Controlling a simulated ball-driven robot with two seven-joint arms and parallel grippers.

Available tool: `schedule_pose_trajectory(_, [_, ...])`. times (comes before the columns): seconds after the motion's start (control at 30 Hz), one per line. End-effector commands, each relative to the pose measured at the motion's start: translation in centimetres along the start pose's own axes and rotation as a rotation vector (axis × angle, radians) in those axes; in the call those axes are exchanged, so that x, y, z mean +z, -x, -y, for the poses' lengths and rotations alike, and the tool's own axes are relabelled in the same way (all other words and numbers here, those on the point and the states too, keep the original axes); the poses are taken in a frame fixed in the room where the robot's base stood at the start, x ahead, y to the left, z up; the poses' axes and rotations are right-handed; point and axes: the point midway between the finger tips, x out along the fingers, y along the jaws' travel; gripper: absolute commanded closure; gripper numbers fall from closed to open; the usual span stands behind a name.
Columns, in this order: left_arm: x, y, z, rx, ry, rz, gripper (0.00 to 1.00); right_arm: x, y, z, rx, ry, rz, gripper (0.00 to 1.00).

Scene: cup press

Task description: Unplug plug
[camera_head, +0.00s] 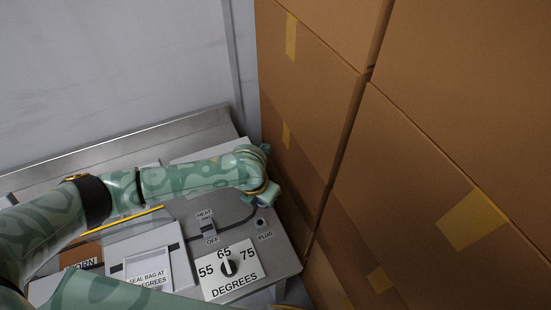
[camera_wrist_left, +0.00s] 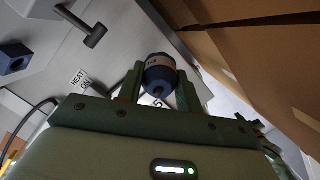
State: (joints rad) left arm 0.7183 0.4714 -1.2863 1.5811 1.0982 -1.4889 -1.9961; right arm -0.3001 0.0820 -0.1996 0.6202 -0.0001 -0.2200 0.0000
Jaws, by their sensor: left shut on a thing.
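The plug (camera_wrist_left: 160,72) is a dark, rounded cylinder between the two fingers of my left gripper (camera_wrist_left: 161,88) in the left wrist view. The gripper is shut on it. In the head view my left gripper (camera_head: 268,192) is above the right end of the machine panel, and the plug cannot be made out there. A small square socket (camera_head: 263,222) with a dark hole sits above the PLUG label (camera_head: 265,236). My right gripper is not in view.
A dark cable (camera_wrist_left: 32,118) runs at the left of the wrist view. Stacked cardboard boxes (camera_head: 430,150) stand close to the right of my gripper. A grey wall (camera_head: 110,70) is behind.

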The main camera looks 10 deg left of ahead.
Motion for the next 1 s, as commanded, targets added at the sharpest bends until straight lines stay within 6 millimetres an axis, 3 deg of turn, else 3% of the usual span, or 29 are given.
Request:
schedule_pose_trajectory(0.1, [-1.8,0.1,0.2,-0.009,-0.049,-0.111,0.92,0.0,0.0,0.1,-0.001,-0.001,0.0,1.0])
schedule_pose_trajectory(0.3, [-1.9,0.1,0.0,-0.011,-0.08,-0.213,0.92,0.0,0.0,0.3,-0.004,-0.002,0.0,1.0])
schedule_pose_trajectory(0.9, [-1.7,0.6,0.0,-0.009,-0.084,-0.225,0.92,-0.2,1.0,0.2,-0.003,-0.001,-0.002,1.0])
schedule_pose_trajectory(1.0, [-2.1,-0.8,0.0,-0.009,-0.084,-0.226,0.92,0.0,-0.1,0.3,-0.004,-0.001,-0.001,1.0])
